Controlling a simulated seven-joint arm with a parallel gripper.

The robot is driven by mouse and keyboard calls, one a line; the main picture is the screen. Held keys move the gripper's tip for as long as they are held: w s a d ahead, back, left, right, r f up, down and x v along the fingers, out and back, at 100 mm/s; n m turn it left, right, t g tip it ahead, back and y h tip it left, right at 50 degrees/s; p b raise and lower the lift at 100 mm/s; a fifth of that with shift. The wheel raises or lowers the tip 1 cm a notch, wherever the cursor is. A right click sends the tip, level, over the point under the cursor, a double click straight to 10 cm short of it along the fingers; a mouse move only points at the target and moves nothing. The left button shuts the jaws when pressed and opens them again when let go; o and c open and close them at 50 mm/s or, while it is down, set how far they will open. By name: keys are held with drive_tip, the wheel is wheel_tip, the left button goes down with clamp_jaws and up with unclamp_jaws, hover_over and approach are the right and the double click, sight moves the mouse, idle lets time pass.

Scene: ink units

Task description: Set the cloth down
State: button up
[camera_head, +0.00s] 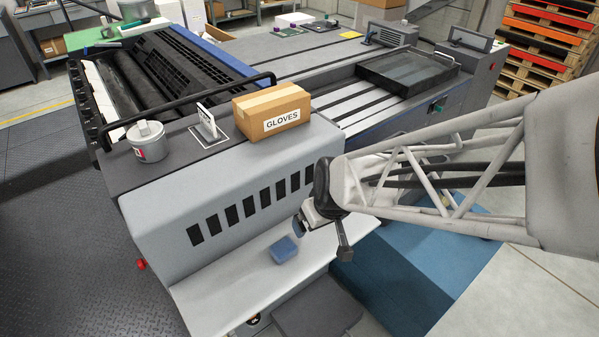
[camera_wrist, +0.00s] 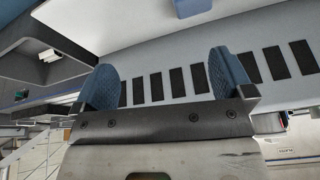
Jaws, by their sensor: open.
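A small folded blue cloth (camera_head: 285,250) lies on the white ledge (camera_head: 245,272) along the front of the grey machine. It also shows in the wrist view, where a blue piece (camera_wrist: 192,8) is cut off by the top edge. My gripper (camera_head: 321,236) is to the right of the cloth and apart from it. In the wrist view, my gripper (camera_wrist: 166,78) has its two blue-padded fingers spread wide with nothing between them.
The ledge around the cloth is bare. A blue block (camera_head: 390,275) stands below my arm.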

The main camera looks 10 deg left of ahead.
drive_tip(key=n, duration=0.2)
hover_over(284, 247)
drive_tip(key=s+d, duration=0.2)
wheel_tip(284, 247, down, 8)
drive_tip(key=shift+w+a+f+y, duration=0.1)
drive_tip(key=shift+w+a+y, duration=0.1)
drive_tip(key=shift+y, duration=0.1)
drive_tip(key=shift+x, duration=1.25)
drive_tip(key=shift+f, duration=0.2)
drive_tip(key=shift+x, duration=2.45)
drive_tip(key=shift+s+d, duration=0.1)
